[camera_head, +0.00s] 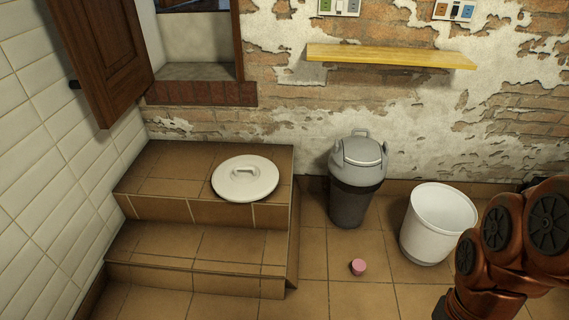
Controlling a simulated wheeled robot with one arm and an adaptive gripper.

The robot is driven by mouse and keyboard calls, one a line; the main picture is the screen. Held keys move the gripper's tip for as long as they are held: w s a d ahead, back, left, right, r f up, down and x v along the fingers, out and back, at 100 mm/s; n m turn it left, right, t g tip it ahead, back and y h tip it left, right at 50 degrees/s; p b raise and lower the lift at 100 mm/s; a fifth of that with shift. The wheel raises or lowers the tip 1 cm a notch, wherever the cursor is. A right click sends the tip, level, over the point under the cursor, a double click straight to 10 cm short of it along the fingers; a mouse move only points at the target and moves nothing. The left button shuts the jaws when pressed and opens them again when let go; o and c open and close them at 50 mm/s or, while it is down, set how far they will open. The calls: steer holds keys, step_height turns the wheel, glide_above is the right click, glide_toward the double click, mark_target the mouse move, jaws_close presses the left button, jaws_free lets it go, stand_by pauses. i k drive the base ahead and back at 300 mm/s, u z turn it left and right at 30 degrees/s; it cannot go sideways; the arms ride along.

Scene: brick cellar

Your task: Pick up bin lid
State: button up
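A round white bin lid (245,179) with a raised handle in its middle lies flat on the upper tiled step, near that step's right side. An open white bin (437,224) without a lid stands on the floor at the right. A grey and dark bin (357,178) with its own light grey top stands against the wall between them. My orange-brown arm shows at the lower right, in front of the white bin's lower right side. My gripper is not in view, and nothing shows at the lid's handle.
Two brown tiled steps (190,243) rise at the left. A small pink object (357,267) lies on the floor. A yellow wooden shelf (390,57) juts from the brick wall. A dark wooden shutter (103,55) hangs open at upper left. The floor between steps and bins is mostly clear.

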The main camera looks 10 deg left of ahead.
mark_target(247, 179)
steer(key=i, duration=0.8)
steer(key=u, duration=1)
steer(key=i, duration=0.65)
steer(key=u, duration=0.8)
